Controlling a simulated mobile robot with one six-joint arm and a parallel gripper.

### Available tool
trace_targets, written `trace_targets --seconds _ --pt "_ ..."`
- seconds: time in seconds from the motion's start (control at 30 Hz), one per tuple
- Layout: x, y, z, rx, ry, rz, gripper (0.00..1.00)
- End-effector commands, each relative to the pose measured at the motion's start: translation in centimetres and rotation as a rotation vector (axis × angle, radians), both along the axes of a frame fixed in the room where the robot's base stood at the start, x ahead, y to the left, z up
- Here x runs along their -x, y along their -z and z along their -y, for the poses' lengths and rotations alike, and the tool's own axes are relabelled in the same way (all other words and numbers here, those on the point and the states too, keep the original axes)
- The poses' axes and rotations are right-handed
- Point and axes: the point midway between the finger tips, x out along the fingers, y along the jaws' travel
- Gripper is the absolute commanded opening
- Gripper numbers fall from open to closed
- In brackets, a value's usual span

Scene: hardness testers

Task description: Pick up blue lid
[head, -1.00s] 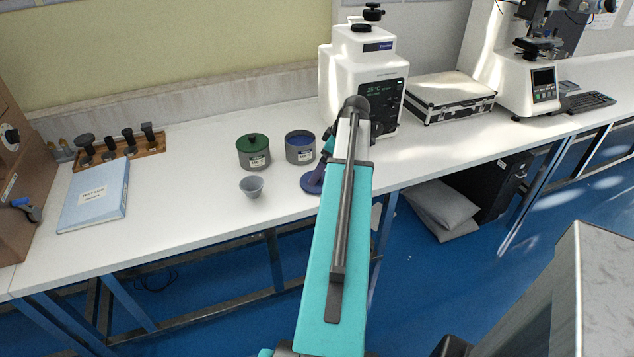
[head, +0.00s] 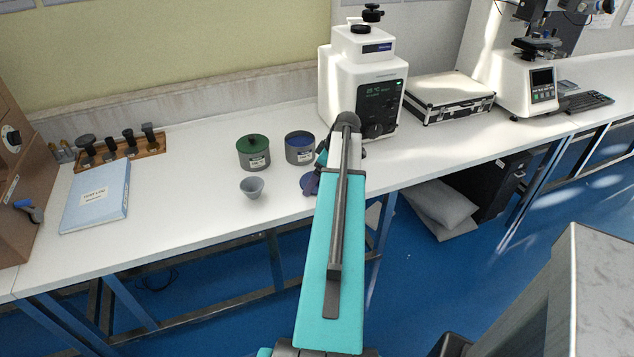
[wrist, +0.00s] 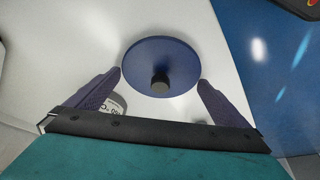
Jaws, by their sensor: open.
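The blue lid (wrist: 160,60) lies flat on the white bench, with a dark round knob on top. In the head view the lid (head: 307,184) is at the bench's front edge, partly hidden by my arm. My gripper (wrist: 160,84) is open, its two purple fingers apart on either side of the knob in the wrist view and not touching it. In the head view my gripper is mostly hidden behind the arm. An open grey container with a blue inside (head: 299,147) stands just behind the lid.
A white tester (head: 362,85) stands behind my arm. The bench (head: 190,175) is clear between the bowl and a blue binder (head: 97,196).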

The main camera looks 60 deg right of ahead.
Motion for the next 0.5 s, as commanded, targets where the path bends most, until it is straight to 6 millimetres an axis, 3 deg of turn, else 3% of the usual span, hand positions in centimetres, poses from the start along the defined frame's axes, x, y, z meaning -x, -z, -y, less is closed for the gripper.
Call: trace_targets --seconds 0.5 --pt "-0.03 0.01 0.02 0.0 -0.001 0.0 1.0"
